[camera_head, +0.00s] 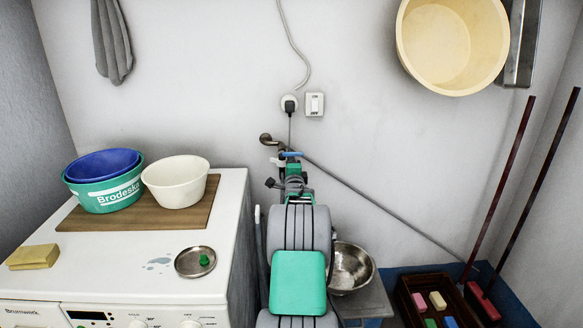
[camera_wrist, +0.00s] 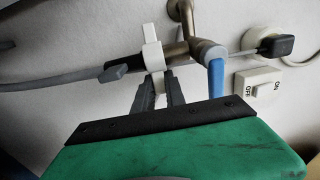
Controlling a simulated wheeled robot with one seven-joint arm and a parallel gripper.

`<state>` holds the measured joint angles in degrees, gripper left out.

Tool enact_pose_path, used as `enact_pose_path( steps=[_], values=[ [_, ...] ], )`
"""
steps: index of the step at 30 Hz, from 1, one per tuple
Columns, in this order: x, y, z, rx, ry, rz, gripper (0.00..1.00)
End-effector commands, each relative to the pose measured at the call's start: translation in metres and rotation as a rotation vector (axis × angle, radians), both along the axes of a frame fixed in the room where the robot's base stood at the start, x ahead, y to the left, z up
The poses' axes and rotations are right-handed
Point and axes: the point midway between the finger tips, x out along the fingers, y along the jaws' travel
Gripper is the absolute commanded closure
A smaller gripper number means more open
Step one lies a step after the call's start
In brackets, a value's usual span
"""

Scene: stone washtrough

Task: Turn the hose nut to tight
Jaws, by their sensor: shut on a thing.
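The hose nut (camera_wrist: 152,52) is white with flat wings, on the tap in the wrist view. One wing points up; the other points down between my fingertips. The brass tap (camera_wrist: 183,12) comes out of the wall and has a blue handle (camera_wrist: 217,78) hanging at the right of the nut. A grey hose (camera_wrist: 50,84) runs off to the left. My gripper (camera_wrist: 160,80) is shut on the lower wing from below.
A switch (camera_wrist: 258,84) and a plug (camera_wrist: 276,45) sit on the wall right of the tap. A washing machine (camera_head: 120,275) stands left with basins on a board (camera_head: 140,215). A metal bowl (camera_head: 350,268) and a crate of blocks (camera_head: 413,300) are at right.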

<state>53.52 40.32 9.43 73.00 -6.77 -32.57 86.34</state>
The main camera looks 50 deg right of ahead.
Motion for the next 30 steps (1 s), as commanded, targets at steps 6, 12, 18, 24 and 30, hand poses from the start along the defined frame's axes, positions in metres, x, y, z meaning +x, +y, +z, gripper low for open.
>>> enact_pose_path(
  steps=[6, 12, 18, 24, 30],
  values=[
    [0.0, 0.0, 0.001, 0.0, 0.0, 0.0, 0.74],
    [0.0, 0.0, 0.0, 0.0, 0.0, 0.0, 0.63],
    [-0.001, 0.001, 0.0, 0.0, 0.0, 0.0, 0.63],
    [-0.019, 0.021, 0.001, 0.001, 0.001, -0.001, 0.63],
    [-0.044, 0.048, 0.001, 0.0, 0.0, -0.001, 0.63]
  ],
)
